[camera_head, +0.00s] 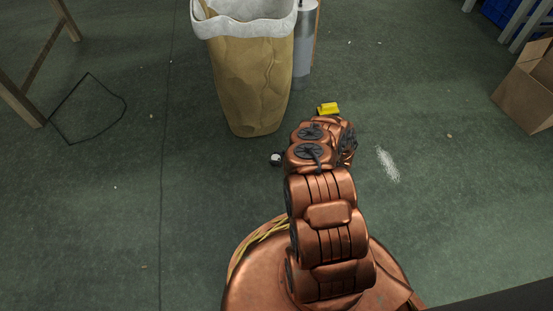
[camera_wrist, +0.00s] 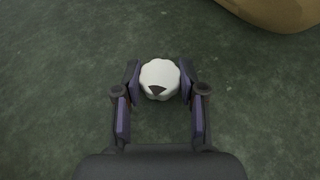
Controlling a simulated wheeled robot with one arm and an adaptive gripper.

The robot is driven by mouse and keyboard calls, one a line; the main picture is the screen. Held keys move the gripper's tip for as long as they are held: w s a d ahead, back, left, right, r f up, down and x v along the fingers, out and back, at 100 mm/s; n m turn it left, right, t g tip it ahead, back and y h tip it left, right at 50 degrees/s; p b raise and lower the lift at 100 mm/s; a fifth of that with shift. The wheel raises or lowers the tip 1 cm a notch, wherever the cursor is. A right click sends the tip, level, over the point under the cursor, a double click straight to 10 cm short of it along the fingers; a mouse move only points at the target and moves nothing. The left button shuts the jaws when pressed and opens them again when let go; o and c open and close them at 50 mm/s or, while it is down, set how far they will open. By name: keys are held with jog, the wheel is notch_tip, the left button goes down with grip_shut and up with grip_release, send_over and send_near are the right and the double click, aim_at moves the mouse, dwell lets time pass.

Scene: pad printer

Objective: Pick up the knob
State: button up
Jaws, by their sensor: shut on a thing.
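The knob (camera_wrist: 160,79) is white and rounded with a lobed edge and a dark wedge-shaped mark on top. In the wrist view it sits between the two fingertips of my gripper (camera_wrist: 159,84). The fingers are shut on it from left and right. In the head view the knob (camera_head: 276,159) shows small and white with dark parts around it, just left of my copper arm. The green floor lies below it; I cannot tell whether the knob touches the floor.
A tan bag-like bin (camera_head: 248,85) with a white liner stands just beyond my gripper. A cardboard box (camera_head: 528,88) is at the right, and a thin dark cable (camera_head: 88,112) lies at the left. Floor around the knob is mostly clear.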

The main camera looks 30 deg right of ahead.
aim_at(278, 158)
jog(key=shift+r, duration=0.15)
jog(key=shift+r, duration=0.3)
notch_tip(278, 158, up, 3)
jog(key=shift+s+r+p, duration=0.1)
jog(key=shift+r+p, duration=0.1)
jog(key=shift+p, duration=1)
jog(key=s+a+p, duration=0.1)
jog(key=s+a, duration=0.1)
jog(key=s, duration=0.2)
jog(key=s+a+p, duration=0.1)
jog(key=s+a, duration=0.1)
jog(key=s, duration=0.3)
jog(key=s+a+p, duration=0.1)
jog(key=s+a, duration=0.2)
jog(key=s, duration=0.2)
jog(key=shift+s+r+p, duration=0.1)
jog(key=shift+r+p, duration=0.2)
jog(key=shift+r, duration=0.05)
